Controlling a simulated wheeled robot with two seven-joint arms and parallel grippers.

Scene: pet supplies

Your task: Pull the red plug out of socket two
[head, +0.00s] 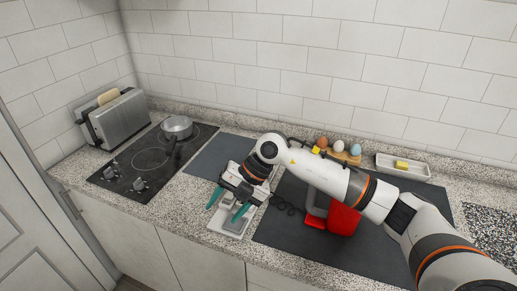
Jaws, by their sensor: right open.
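A white power strip (222,232) lies near the front edge of the counter, with a grey block on its near part. My right gripper (227,208) is above it, open, with its two teal fingers apart and pointing down toward the strip. The gripper and wrist cover much of the strip, so I cannot make out the sockets or a red plug. A dark cord (284,206) lies coiled just right of the strip, beside a red appliance (344,218) partly hidden by my right arm. My left gripper is not in view.
A black hob (148,160) with a grey pot (177,128) and a silver toaster (120,122) are at the left. Eggs in a wooden holder (340,154) and a white tray (414,172) with a yellow block stand along the back. A dark mat (275,232) lies under the appliance.

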